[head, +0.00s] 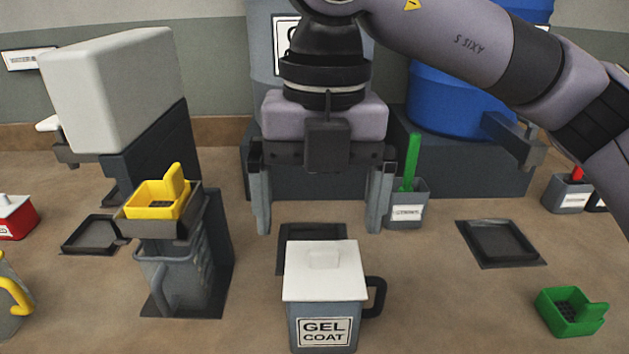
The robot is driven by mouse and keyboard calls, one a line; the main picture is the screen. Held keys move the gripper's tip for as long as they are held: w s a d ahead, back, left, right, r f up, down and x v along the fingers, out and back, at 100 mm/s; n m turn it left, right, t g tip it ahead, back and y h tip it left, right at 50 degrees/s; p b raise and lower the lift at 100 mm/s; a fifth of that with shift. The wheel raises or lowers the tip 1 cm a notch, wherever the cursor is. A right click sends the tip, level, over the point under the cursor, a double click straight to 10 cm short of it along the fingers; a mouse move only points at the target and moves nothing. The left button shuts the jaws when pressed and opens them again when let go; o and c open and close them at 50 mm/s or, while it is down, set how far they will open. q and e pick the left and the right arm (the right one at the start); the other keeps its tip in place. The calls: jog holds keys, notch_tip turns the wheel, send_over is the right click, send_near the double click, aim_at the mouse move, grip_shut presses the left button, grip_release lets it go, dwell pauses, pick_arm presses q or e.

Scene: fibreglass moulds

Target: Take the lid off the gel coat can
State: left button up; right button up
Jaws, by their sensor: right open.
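The gel coat can (325,313) stands upright at the front middle of the bench, grey, with a "GEL COAT" label and a dark handle on its right side. Its white square lid (324,270) sits on top, with a low raised grip in the middle. My right gripper (318,215) is above and behind the can, pointing down. Its two fingers are spread wide, with nothing between them. The gripper is apart from the lid. My left gripper is not in view.
A grey stand with a yellow tray (160,202) is left of the can. Dark floor trays (497,242) lie at both sides. A grey holder with a green handle (407,200) stands behind right. A green scoop (571,311) lies front right. Bare bench lies right of the can.

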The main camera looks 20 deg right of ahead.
aim_at(324, 250)
jog(key=shift+w+d+r, duration=0.1)
jog(key=shift+w+d, duration=0.15)
jog(key=shift+d, duration=0.05)
jog(key=shift+d+f, duration=0.1)
jog(key=shift+f, duration=0.1)
notch_tip(324, 250, down, 6)
jog(key=shift+f, duration=0.25)
jog(key=shift+c, duration=0.3)
jog(key=c, duration=0.6)
jog(key=shift+r, duration=0.1)
jog(key=shift+r, duration=0.1)
jog(key=shift+r+p, duration=1.4)
jog(key=shift+r, duration=0.85)
